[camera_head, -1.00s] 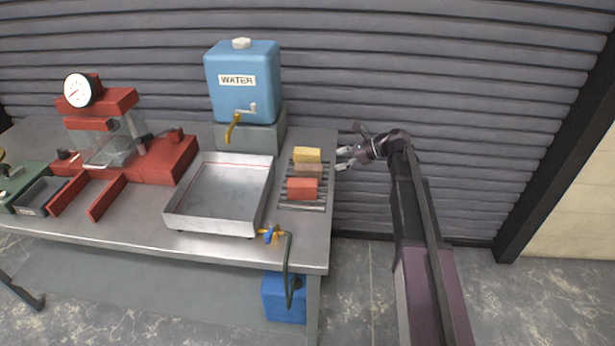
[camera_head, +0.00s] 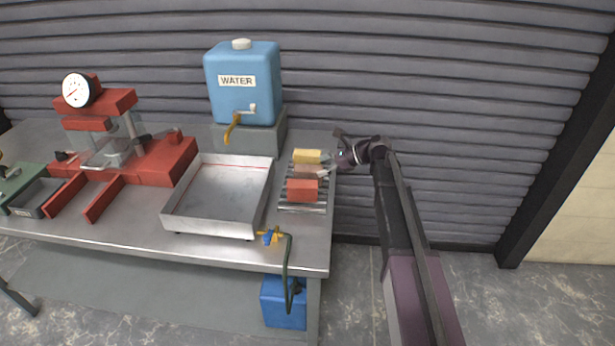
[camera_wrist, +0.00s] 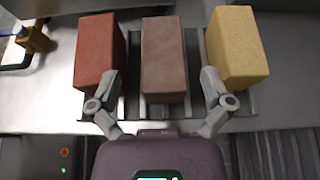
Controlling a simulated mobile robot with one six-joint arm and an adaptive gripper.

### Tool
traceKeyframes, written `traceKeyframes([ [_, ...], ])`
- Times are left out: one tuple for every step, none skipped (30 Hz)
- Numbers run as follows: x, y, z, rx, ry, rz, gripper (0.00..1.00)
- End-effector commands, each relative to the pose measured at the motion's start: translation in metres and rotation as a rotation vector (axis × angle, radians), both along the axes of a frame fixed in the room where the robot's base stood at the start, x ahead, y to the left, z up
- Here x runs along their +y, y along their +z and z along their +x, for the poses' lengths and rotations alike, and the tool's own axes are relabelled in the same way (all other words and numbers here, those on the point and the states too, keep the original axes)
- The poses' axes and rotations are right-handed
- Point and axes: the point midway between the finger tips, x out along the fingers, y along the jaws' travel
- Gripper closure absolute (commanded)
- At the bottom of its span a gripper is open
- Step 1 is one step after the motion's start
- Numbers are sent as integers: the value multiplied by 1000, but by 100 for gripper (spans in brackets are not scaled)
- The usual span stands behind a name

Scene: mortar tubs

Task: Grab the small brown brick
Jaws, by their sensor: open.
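The small brown brick (camera_wrist: 163,55) lies between a red brick (camera_wrist: 98,50) and a yellow brick (camera_wrist: 237,45) in the wrist view. My gripper (camera_wrist: 160,78) is open, one finger on each side of the near end of the brown brick. The left finger overlaps the red brick's lower corner in the picture, the right finger the yellow brick's; I cannot tell whether they touch. In the head view, the brown brick (camera_head: 303,171) is partly hidden by my gripper (camera_head: 325,167), which reaches in from the right.
The bricks stand on a slatted metal rack (camera_head: 304,207) at the table's right end. A metal tray (camera_head: 215,229) is left of it. A blue water tank (camera_head: 243,85) stands behind, and a red press (camera_head: 150,160) is farther left. The red and yellow bricks flank the brown one closely.

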Motion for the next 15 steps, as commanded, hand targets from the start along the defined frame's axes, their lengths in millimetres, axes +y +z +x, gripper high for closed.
traceKeyframes([
  [6,-4,1,0,1,0,0],
  [9,-6,2,0,1,0,0],
  [13,-8,3,0,1,0,0],
  [16,-9,3,0,1,0,0],
  [19,-11,4,0,1,0,0],
  [23,-13,4,0,1,0,0],
  [26,-14,4,0,1,0,0],
  [29,-16,4,0,1,0,0],
  [33,-17,4,0,1,0,0],
  [34,-18,4,-1,0,0,0],
  [36,-18,4,-1,0,0,0],
  [37,-18,4,-1,0,0,0],
  [38,-19,4,-1,0,0,0],
  [39,-19,4,-1,0,0,0],
  [39,-18,4,-1,0,0,0],
])
